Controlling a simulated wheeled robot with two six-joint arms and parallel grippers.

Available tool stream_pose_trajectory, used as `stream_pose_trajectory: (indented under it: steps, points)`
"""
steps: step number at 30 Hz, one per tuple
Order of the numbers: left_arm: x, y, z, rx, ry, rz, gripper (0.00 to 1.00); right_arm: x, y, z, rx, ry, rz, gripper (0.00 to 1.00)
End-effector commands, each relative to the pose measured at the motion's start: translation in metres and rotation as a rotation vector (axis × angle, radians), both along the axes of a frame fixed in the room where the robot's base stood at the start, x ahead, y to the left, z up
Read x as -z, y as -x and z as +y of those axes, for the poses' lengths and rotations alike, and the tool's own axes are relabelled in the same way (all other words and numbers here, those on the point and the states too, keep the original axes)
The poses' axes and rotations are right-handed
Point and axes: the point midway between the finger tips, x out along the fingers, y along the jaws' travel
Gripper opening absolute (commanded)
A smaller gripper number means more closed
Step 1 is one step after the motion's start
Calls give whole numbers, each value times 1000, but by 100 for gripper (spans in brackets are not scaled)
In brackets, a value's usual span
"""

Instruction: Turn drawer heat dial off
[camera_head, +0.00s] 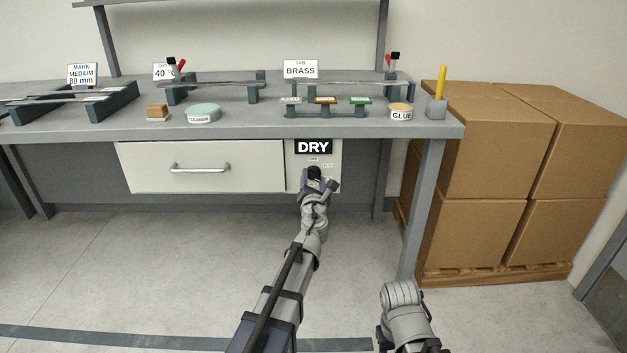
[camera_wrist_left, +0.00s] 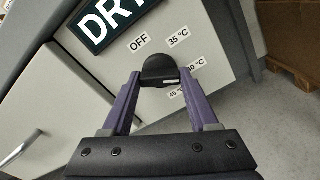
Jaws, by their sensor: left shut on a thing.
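The black heat dial (camera_wrist_left: 158,68) is on the pale panel under the DRY sign (camera_wrist_left: 108,18). In the left wrist view, the labels OFF (camera_wrist_left: 139,42), 35 °C (camera_wrist_left: 179,38), 40 °C and 45 °C stand around it. My left gripper (camera_wrist_left: 161,76) has its purple fingers on either side of the dial, shut on it. In the head view my left gripper (camera_head: 315,180) covers most of the dial. Of my right arm only links show at the bottom.
The drawer (camera_head: 240,165) beside the panel is closed. Above is the bench top (camera_head: 240,125) with racks, a green cleaner dish (camera_head: 202,112) and a glue pot (camera_head: 400,110). Cardboard boxes (camera_head: 490,160) stand on a pallet at right. The floor in front is clear.

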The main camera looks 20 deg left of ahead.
Motion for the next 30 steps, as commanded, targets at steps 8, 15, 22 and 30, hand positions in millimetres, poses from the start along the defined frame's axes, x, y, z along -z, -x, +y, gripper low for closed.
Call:
stream_pose_trajectory:
  steps: [8,15,22,30]
  points:
    - [0,0,0,0,23,-7,4,0,0,0,0,0,0,50]
    - [0,0,0,1,147,-42,4,0,0,0,0,0,0,50]
    - [0,0,0,1,349,-100,4,0,0,0,0,0,0,50]
    - [0,0,0,1,595,-171,4,0,0,0,0,0,0,50]
